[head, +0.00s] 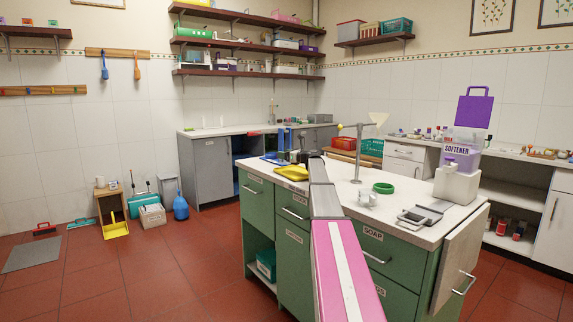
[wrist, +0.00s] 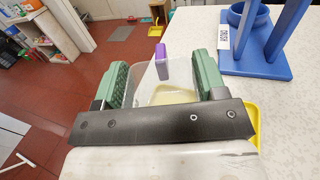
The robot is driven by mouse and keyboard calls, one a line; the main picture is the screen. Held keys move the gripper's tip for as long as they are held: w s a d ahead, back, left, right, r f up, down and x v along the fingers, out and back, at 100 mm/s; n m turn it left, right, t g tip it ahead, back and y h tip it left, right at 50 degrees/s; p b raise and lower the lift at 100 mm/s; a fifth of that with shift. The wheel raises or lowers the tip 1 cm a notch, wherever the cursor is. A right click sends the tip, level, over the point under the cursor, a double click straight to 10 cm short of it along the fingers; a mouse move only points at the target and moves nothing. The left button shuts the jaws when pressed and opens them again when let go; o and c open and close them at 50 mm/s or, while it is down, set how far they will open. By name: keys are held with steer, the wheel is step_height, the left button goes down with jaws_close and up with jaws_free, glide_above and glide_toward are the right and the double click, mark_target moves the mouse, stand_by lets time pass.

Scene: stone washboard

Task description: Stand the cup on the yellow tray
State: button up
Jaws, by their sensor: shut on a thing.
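In the wrist view a clear cup (wrist: 150,88) with a purple handle (wrist: 162,62) sits between the green finger pads of my gripper (wrist: 155,80), which is shut on it. A pale yellow patch shows through or inside the cup; I cannot tell which. The yellow tray (head: 293,172) lies on the left end of the island worktop in the head view. Its edge also shows beside my gripper in the wrist view (wrist: 257,118). My gripper is over or close beside the tray. The cup's base and its height above the tray are hidden.
A blue stand (wrist: 268,45) is close to the right of my gripper. The island worktop (head: 340,187) also holds a metal post (head: 357,152), a green ring (head: 383,187) and a grey metal piece (head: 425,213). Beyond the worktop's left edge is red floor.

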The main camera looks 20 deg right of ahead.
steer(key=shift+w+d+f, duration=0.1)
steer(key=shift+d+f, duration=0.2)
steer(key=shift+d, duration=0.1)
steer(key=shift+f, duration=1.9)
steer(key=shift+f, duration=0.1)
steer(key=o, duration=1)
steer(key=shift+c, duration=0.2)
steer(key=shift+v, duration=3.75)
